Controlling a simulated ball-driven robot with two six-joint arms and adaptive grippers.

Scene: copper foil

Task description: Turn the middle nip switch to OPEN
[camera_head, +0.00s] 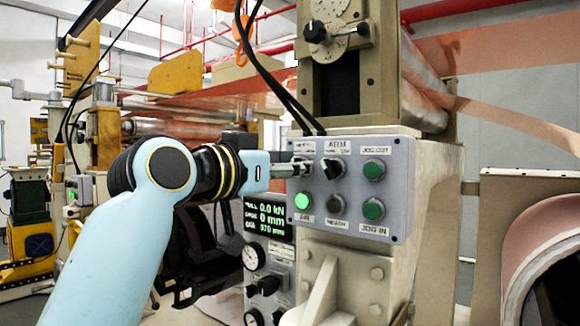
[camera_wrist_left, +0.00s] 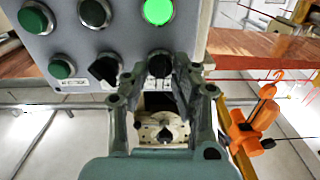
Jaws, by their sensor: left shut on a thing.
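A grey control panel (camera_head: 393,232) carries a row of two black rotary switches and a green button above a row of three buttons. My left gripper (camera_head: 301,167) is at the upper-left switch, its fingers closed around the knob. In the left wrist view the panel is upside down, and that switch (camera_wrist_left: 160,63) shows between the fingertips (camera_wrist_left: 158,76). The other black switch (camera_head: 333,168) is in the middle of the upper row, apart from the gripper. The labels are too blurred to read surely, so I cannot tell which switch is the middle nip one. My right gripper is out of view.
A lit green button (camera_head: 303,202) is just below the gripper. A dark button (camera_head: 335,205) and green buttons (camera_head: 374,170) are to the right. A display (camera_head: 267,217) and gauges (camera_head: 254,257) are lower left. Black cables (camera_head: 284,90) hang above the panel. Copper foil (camera_head: 500,60) runs at upper right.

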